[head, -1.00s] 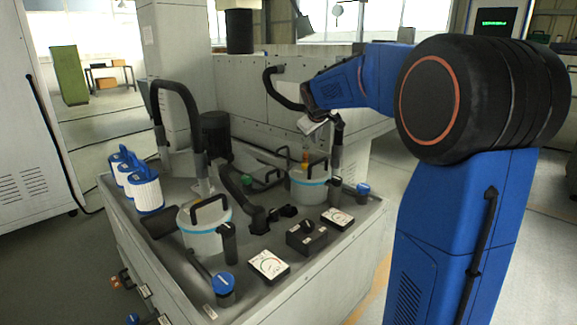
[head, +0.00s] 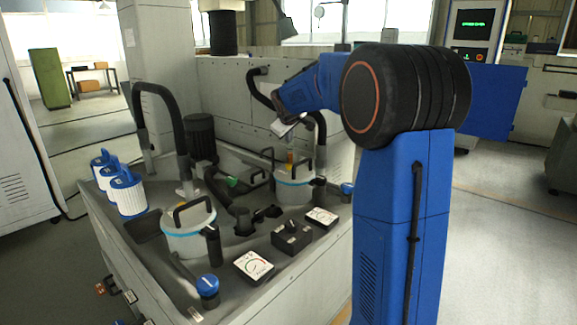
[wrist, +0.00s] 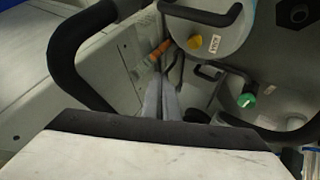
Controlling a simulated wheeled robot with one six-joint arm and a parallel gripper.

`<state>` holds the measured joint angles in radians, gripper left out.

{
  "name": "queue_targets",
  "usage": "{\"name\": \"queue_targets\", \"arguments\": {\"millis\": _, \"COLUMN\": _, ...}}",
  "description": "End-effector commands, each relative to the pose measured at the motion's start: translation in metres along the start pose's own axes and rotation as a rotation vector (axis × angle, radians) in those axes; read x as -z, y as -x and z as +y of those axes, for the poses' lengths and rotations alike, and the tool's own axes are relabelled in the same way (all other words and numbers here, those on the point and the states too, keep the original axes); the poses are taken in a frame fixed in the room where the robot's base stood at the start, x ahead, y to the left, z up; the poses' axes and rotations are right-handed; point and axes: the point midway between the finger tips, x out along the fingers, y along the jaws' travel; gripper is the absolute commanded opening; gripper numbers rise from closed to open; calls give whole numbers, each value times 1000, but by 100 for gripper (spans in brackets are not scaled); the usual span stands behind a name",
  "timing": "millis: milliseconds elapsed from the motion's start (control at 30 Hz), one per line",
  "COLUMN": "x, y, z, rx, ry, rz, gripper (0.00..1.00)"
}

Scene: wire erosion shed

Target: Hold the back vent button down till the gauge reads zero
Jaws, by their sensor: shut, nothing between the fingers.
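The back filter canister (head: 296,192), with a blue band and black handle, stands at the far end of the bench. In the wrist view a yellow button (wrist: 194,42) sits on its pale lid (wrist: 225,30), beside a small tag. The back gauge (head: 321,218) lies face-up nearer the front; its reading is too small to tell. The front gauge (head: 254,265) lies left of it. My gripper (head: 288,136) is above the back canister, tilted down. In the wrist view its grey fingers (wrist: 164,84) are together and empty, apart from the yellow button.
A front canister (head: 188,232) with a handle stands left. Black hoses (head: 321,140) arch close around my gripper. A black switch box (head: 291,238) sits between the gauges. A green knob (wrist: 246,100) and an orange-tipped part (wrist: 160,48) are near my fingers.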

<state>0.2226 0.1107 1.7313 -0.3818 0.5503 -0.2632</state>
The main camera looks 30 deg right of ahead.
Motion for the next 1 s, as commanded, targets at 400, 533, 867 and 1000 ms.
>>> {"name": "queue_targets", "arguments": {"millis": 400, "x": -26, "y": -35, "z": -26, "rx": 2, "ry": 0, "rz": -2, "gripper": 0}}
{"name": "queue_targets", "arguments": {"millis": 533, "x": -32, "y": -43, "z": -32, "rx": 1, "ry": 0, "rz": -1, "gripper": 0}}
{"name": "queue_targets", "arguments": {"millis": 867, "x": -38, "y": -51, "z": -38, "rx": 1, "ry": -1, "rz": -1, "gripper": 0}}
{"name": "queue_targets", "arguments": {"millis": 1000, "x": -38, "y": -52, "z": -38, "rx": 1, "ry": -1, "rz": 0, "gripper": 0}}
